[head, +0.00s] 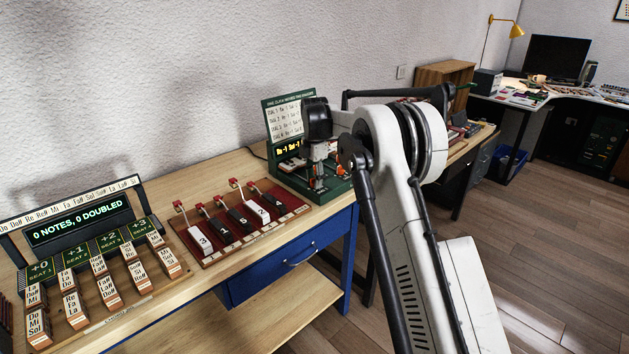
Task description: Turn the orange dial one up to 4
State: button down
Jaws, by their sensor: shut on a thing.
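The green dial box (283,181) stands at the right end of the wooden bench, with a raised panel (287,118) of small printed lines at its back. A lit yellow display (287,149) shows below the panel, too small to read surely. My gripper (318,187) points down over the right part of the box and is shut on a dial there. The fingers cover that dial, so its colour and setting cannot be told. A small orange part (340,171) shows just right of my gripper; whether it is the orange dial is unclear.
Left of the box lies a red rack (210,258) with numbered black and white keys. My arm hides the bench right of the box. A desk stands at the far right.

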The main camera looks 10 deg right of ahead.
jog(key=shift+n, duration=1.2)
jog(key=c, duration=1.4)
grip_release()
jog(key=shift+r, duration=0.1)
notch_tip(320, 180, up, 12)
jog(key=shift+f, duration=0.1)
